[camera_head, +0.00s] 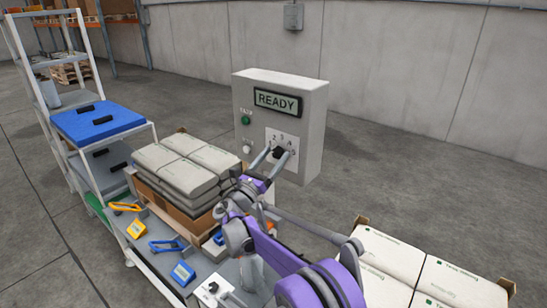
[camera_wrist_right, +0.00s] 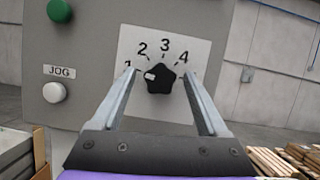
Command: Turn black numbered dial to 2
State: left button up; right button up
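The black dial (camera_wrist_right: 160,79) sits on a white plate (camera_wrist_right: 198,50) with numbers; 1, 2, 3 and 4 show in the wrist view. Its white mark lies on the left side of the knob, roughly toward the 1. My right gripper (camera_wrist_right: 158,74) is open, with one finger on each side of the dial and visible gaps between. In the head view my right gripper (camera_head: 275,158) reaches the front of the grey control box (camera_head: 309,140), and the dial (camera_head: 278,152) is partly hidden between the fingers. My left gripper is not in view.
The box has a READY display (camera_head: 277,102), a green button (camera_head: 246,120) and a white JOG button (camera_wrist_right: 54,92). Stacked sacks (camera_head: 178,160) stand left of my arm, more sacks (camera_head: 395,258) at lower right. A cart with a blue top (camera_head: 98,122) is at left.

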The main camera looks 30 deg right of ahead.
grip_shut()
jog(key=shift+m+g, duration=0.3)
jog(key=shift+m, duration=0.1)
jog(key=m+g, duration=0.1)
jog(key=m, duration=0.1)
jog(key=m+g+h+p, duration=0.1)
jog(key=m, duration=0.2)
jog(key=shift+w+a+r, duration=0.1)
jog(key=shift+w, duration=0.05)
jog(key=shift+m+g+p, duration=0.65)
jog(key=shift+m+g, duration=0.85)
jog(key=shift+m, duration=1.2)
jog(key=shift+o, duration=0.7)
grip_release()
